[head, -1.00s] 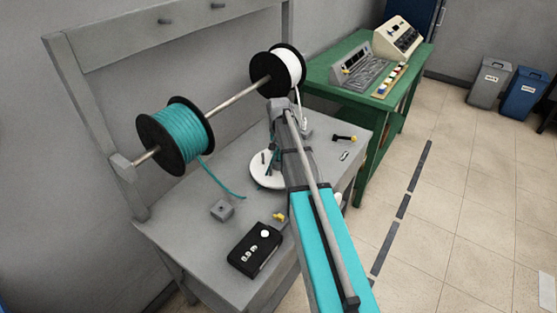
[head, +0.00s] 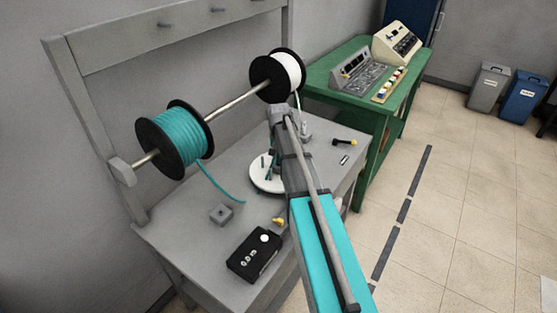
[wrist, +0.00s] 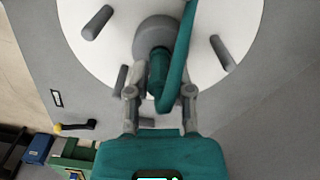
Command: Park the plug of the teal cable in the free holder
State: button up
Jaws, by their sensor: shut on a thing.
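In the wrist view my gripper (wrist: 160,97) is shut on a teal plug (wrist: 158,70), with the teal cable (wrist: 184,55) looping up beside it. Beyond it is a white disc (wrist: 85,60) with several grey pegs and a round grey hub. The plug overlaps the hub in the picture; I cannot tell whether they touch. In the head view the teal reel (head: 175,140) hangs on a rod, and its cable (head: 218,184) drops toward the bench. A small grey block (head: 221,214), possibly the holder, sits empty on the bench. My arm hides most of the gripper there.
A black box with buttons (head: 254,254) and a small yellow item (head: 278,221) are on the grey bench. A white reel (head: 288,72) hangs at the far end. The green table (head: 350,110) stands beyond.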

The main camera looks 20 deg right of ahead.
grip_shut()
jog(key=shift+r+p, duration=1.35)
dwell(0.6)
jog(key=shift+r+p, duration=1.75)
jog(key=shift+s+f, duration=0.1)
